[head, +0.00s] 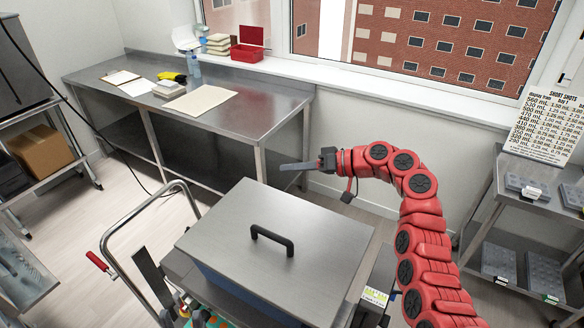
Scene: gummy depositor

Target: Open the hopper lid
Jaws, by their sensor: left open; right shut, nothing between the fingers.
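The hopper lid (220,225) is a flat, square, brushed-steel plate with a black bar handle (272,241) near its middle. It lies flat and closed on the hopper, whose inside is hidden. My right gripper (292,166), on the red arm, is shut and empty. It points left in the air beyond the lid's far edge, apart from the handle.
A tubular metal rail (122,222) with a red grip stands left of the hopper. A shelf cart (497,196) with moulds stands at the right. A steel rack with a cardboard box (42,150) is at the left.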

